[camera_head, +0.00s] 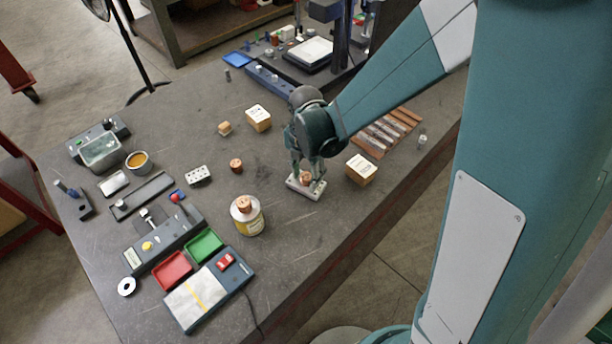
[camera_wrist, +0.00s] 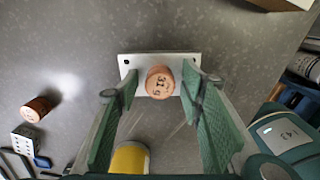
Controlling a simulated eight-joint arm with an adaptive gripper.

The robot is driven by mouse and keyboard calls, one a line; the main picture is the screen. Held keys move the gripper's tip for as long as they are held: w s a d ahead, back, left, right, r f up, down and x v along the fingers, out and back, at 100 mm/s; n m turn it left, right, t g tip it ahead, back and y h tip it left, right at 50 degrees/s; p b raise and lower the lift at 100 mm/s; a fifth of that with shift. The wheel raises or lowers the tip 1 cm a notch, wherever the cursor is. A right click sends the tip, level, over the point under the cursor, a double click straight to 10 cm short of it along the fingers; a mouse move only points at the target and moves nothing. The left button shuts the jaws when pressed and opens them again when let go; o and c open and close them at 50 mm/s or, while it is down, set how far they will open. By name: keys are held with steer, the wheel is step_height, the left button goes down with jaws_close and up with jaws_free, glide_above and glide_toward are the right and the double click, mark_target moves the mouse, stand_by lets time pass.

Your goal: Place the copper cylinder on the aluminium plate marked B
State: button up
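A copper cylinder (camera_wrist: 160,82) with dark characters on its top stands upright on a pale metal plate (camera_wrist: 133,62) with corner holes. In the head view the cylinder (camera_head: 305,177) and plate (camera_head: 317,192) are below my gripper (camera_head: 306,172). In the wrist view my gripper (camera_wrist: 160,88) is open, one finger on each side of the cylinder with small gaps. I cannot read a letter B on either plate.
Red (camera_head: 173,270) and green (camera_head: 204,245) trays are at the front left. The table between can and gripper is clear.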

mark_target(306, 176)
steer(key=shift+r, duration=0.15)
step_height(306, 176, up, 12)
stand_by(1.2)
stand_by(0.6)
steer(key=s+d+r+m+t, duration=0.3)
steer(key=s+d+r+m, duration=0.4)
steer(key=d+m, duration=0.4)
steer(key=s+d+r+m+t, duration=0.4)
steer(key=d+m, duration=0.7)
steer(key=m, duration=0.7)
steer(key=shift+s+r, duration=1.35)
steer(key=shift+s, duration=0.6)
stand_by(0.7)
